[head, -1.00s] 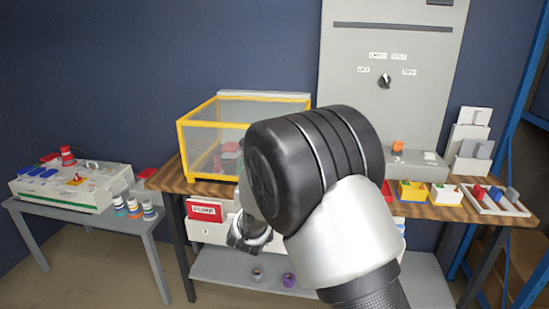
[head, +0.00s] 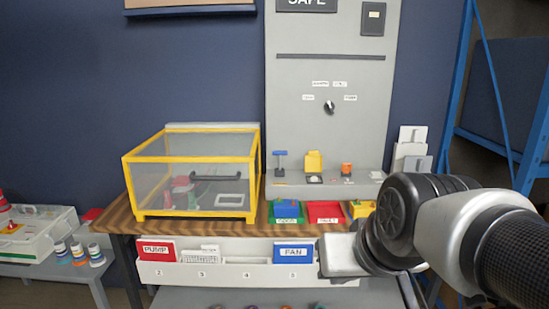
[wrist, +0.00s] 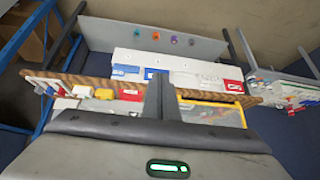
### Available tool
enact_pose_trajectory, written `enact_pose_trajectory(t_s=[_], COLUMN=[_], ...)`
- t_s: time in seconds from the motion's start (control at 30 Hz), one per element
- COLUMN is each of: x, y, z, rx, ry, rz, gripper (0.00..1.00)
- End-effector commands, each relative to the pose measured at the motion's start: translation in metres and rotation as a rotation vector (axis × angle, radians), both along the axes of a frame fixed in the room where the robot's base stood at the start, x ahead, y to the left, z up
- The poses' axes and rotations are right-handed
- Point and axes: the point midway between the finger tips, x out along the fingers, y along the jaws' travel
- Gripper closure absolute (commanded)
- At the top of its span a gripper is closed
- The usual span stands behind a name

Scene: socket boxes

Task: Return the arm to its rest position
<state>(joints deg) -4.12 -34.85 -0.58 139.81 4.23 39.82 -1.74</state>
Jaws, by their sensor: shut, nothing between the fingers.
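My arm (head: 470,225) comes in from the right of the head view, bent in front of the right part of the workbench. Its pale hand points left and down, near the bench's front edge. The fingertips are not clear there. In the wrist view my gripper (wrist: 159,92) shows as a dark, narrow finger pair closed together, with nothing held. The bench and its bins lie beyond it, seen turned over.
A yellow-framed clear box (head: 190,180) stands on the wooden bench (head: 125,220). A white rack (head: 225,275) with PUMP and FAN cards hangs along the front. A grey panel (head: 330,140) rises behind small bins. A side table (head: 95,285) stands left, a blue frame (head: 500,90) right.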

Motion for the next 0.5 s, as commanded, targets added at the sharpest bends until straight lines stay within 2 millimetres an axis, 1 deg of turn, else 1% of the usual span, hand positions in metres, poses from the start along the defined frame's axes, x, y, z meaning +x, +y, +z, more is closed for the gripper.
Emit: enact_pose_trajectory(t_s=[0.03,0.17,0.2,0.23,0.37,0.43,0.5], x=[-0.019,-0.063,-0.068,-0.066,-0.065,-0.065,-0.065], y=[-0.01,-0.032,-0.034,-0.033,-0.032,-0.032,-0.032], z=[-0.003,-0.015,-0.002,0.011,0.041,0.06,0.082], rx=[-0.019,-0.063,-0.068,-0.067,-0.066,-0.065,-0.065], ry=[0.027,0.11,0.125,0.124,0.124,0.123,0.123], rz=[-0.02,-0.068,-0.073,-0.069,-0.067,-0.067,-0.067], gripper=[1.0,1.0,1.0,1.0,1.0,1.0,1.0])
